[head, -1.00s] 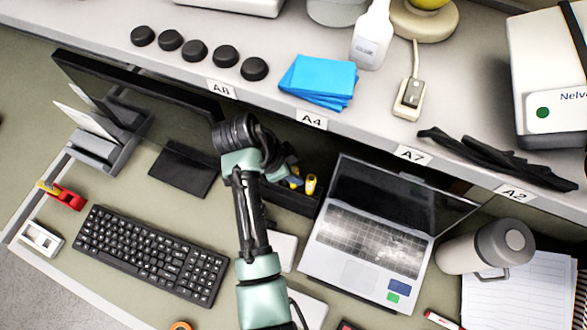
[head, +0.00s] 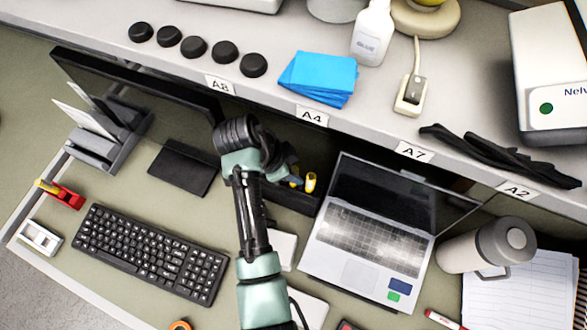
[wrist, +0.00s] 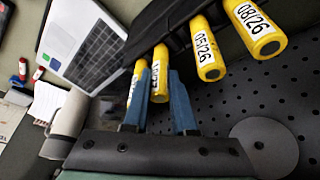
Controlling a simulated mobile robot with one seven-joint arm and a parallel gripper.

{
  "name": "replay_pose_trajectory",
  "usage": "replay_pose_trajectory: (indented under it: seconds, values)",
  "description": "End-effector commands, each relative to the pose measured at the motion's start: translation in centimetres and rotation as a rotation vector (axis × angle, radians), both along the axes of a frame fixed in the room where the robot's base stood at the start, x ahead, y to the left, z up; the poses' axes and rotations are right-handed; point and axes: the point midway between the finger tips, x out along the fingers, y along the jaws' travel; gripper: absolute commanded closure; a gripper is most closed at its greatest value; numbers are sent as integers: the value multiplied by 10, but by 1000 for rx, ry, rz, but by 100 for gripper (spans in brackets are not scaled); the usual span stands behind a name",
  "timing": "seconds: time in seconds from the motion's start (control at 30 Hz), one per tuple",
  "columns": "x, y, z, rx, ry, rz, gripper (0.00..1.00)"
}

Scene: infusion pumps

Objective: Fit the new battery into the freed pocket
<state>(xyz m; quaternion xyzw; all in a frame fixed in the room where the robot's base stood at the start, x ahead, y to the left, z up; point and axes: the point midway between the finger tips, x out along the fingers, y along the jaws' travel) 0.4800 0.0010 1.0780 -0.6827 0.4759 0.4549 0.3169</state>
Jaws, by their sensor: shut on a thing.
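My gripper (wrist: 158,78) has its two blue fingers on either side of a yellow battery (wrist: 160,72) with a white date label, which I cannot read fully. The battery's upper end is at the black holder (wrist: 175,22); I cannot tell how deep it sits. Another yellow battery (wrist: 132,90) is just left of it, partly hidden by a finger. A battery labelled 05/26 (wrist: 207,62) and one labelled 08/26 (wrist: 258,35) stick out of the holder to the right. In the head view my arm hides most of the gripper; a yellow battery (head: 310,182) shows beside it. No empty pocket is clearly visible.
A perforated dark panel (wrist: 265,95) and a grey disc (wrist: 264,145) lie right of the gripper. The open laptop (head: 365,235) stands close to the holder's right. The shelf (head: 290,110) overhangs from above. A keyboard (head: 150,250) and bottle (head: 485,245) stand farther off.

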Motion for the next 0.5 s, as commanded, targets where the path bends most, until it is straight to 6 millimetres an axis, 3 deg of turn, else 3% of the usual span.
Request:
replay_pose_trajectory:
  seconds: [0.07, 0.1, 0.27, 0.5]
  values:
    - [0, 0, -1, 0, 0, 0, 100]
    - [0, 0, -1, 0, 0, 0, 72]
    - [0, 0, -1, 0, 0, 0, 43]
    - [0, 0, -1, 0, 0, 0, 40]
